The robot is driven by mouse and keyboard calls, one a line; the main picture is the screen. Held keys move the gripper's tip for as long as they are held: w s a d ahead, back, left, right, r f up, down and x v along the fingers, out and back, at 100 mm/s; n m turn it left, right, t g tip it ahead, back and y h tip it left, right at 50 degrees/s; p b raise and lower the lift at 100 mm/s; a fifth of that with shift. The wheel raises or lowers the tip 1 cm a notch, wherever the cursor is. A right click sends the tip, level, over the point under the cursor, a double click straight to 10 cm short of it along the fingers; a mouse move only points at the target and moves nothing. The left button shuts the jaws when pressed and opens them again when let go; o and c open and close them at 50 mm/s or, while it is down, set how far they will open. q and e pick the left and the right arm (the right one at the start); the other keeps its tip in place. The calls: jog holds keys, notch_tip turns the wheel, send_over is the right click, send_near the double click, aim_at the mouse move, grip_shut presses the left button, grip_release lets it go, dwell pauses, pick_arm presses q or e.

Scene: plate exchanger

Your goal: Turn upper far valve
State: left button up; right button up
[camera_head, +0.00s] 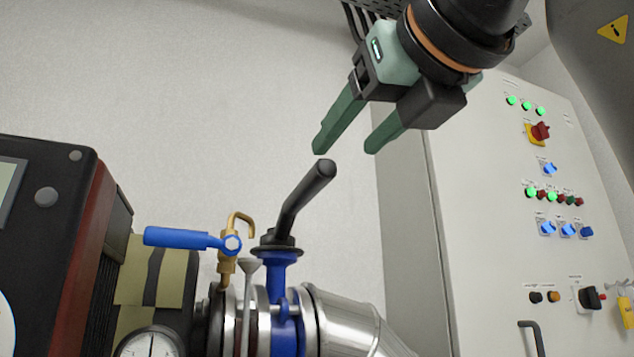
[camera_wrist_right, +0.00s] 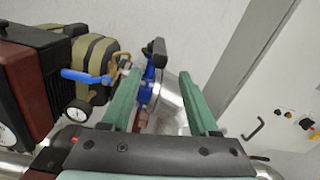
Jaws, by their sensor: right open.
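The valve has a black lever handle (camera_head: 306,200) rising at a tilt from a blue valve body (camera_head: 284,300) on a silver pipe. My right gripper (camera_head: 345,148) is open, with its two green fingers pointing down above the tip of the black handle and apart from it. In the right wrist view the black handle (camera_wrist_right: 154,50) shows beyond the fingers, and my right gripper (camera_wrist_right: 163,112) is empty. A second handle, a blue lever (camera_head: 188,238), lies nearly level to the left beside a brass fitting. My left gripper is not in view.
A grey control cabinet (camera_head: 480,220) with lights and switches stands at the right. A dark box with a red side (camera_head: 85,235) stands at the left. A round gauge (camera_head: 150,345) sits low at the left.

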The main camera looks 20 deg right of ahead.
aim_at(314, 191)
jog(key=w+p, duration=0.3)
jog(key=w, duration=0.9)
jog(key=shift+a, duration=0.2)
jog(key=shift+c, duration=0.4)
grip_shut()
dwell(0.5)
